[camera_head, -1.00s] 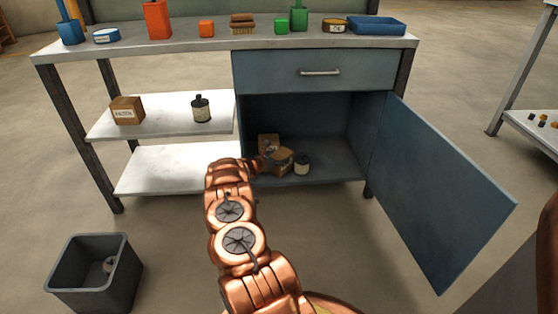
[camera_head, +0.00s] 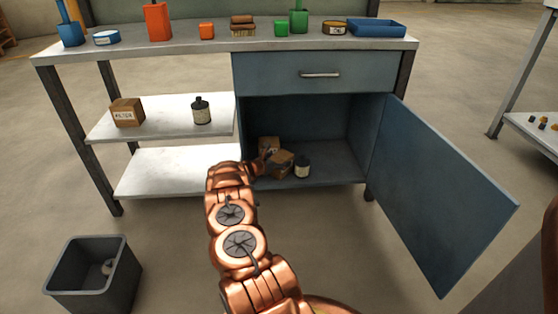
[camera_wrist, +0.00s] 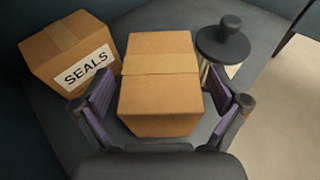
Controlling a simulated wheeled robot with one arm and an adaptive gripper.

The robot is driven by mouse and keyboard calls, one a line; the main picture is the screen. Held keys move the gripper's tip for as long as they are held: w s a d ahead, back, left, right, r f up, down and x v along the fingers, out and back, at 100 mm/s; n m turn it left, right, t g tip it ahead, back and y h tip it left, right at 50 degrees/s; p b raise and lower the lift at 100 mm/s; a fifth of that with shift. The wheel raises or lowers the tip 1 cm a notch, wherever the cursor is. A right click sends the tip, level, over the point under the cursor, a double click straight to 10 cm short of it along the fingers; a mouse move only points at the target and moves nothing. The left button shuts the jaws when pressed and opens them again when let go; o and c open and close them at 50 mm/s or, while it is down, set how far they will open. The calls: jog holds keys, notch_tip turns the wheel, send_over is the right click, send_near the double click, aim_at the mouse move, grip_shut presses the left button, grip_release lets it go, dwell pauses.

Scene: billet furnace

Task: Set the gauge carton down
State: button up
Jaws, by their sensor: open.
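The gauge carton (camera_wrist: 160,85) is a plain brown taped box in the middle of the wrist view; no label shows on its visible faces. It rests on the floor of the open cabinet, and it also shows in the head view (camera_head: 281,163). My gripper (camera_wrist: 162,102) is open, with one finger on each side of the carton's near end. A gap shows between the fingers and the carton. In the head view my arm reaches into the cabinet and hides most of the gripper.
A carton marked SEALS (camera_wrist: 68,55) stands left of the gauge carton. A dark-capped bottle (camera_wrist: 222,45) stands close on its right. The cabinet door (camera_head: 440,195) hangs open at right. A shelf (camera_head: 160,120) holds another carton and bottle. A grey bin (camera_head: 92,275) stands front left.

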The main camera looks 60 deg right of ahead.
jog(key=shift+w+a+r, duration=0.1)
jog(key=shift+a+r, duration=0.05)
jog(key=shift+r, duration=0.1)
jog(key=p+v, duration=0.3)
jog(key=v, duration=0.2)
jog(key=shift+a+r, duration=0.2)
jog(key=shift+a, duration=0.9)
